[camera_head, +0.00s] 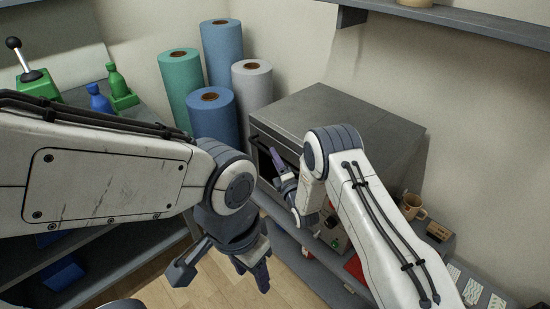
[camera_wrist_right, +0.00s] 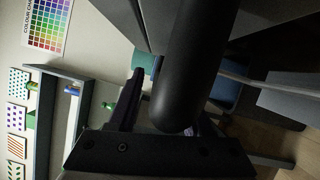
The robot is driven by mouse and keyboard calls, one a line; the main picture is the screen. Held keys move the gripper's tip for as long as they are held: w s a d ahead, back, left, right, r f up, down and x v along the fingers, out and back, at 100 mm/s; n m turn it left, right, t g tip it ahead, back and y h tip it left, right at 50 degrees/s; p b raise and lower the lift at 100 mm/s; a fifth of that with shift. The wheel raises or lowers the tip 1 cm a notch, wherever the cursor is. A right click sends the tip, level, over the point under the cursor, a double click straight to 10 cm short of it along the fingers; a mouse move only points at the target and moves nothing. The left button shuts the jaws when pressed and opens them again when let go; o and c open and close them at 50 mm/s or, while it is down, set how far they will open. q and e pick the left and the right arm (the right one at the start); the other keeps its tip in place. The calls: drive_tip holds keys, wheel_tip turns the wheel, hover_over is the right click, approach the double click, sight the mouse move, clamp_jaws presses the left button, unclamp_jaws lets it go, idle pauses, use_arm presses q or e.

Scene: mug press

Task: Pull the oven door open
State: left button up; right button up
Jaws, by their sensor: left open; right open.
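The oven (camera_head: 345,115) is a grey box on the counter against the back wall. Its front faces the lower left and shows a dark area at its left part; my right arm hides much of the door, so I cannot tell how far it stands open. My right gripper (camera_head: 284,182) is open at the oven front. In the right wrist view a thick dark bar, which looks like the door handle (camera_wrist_right: 195,65), lies between the open fingers (camera_wrist_right: 165,105); I cannot tell whether they touch it. My left gripper (camera_head: 222,262) is open and empty, low in front of the counter.
Blue, green and pale rolls (camera_head: 222,55) stand left of the oven. A tan mug (camera_head: 411,206) stands to its right. Green and blue bottles (camera_head: 116,82) and a lever press (camera_head: 36,80) are at the left. A shelf (camera_head: 460,20) hangs above. Wooden floor lies below.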

drive_tip(key=shift+w+a, duration=0.15)
drive_tip(key=shift+w, duration=0.2)
clamp_jaws()
idle(1.2)
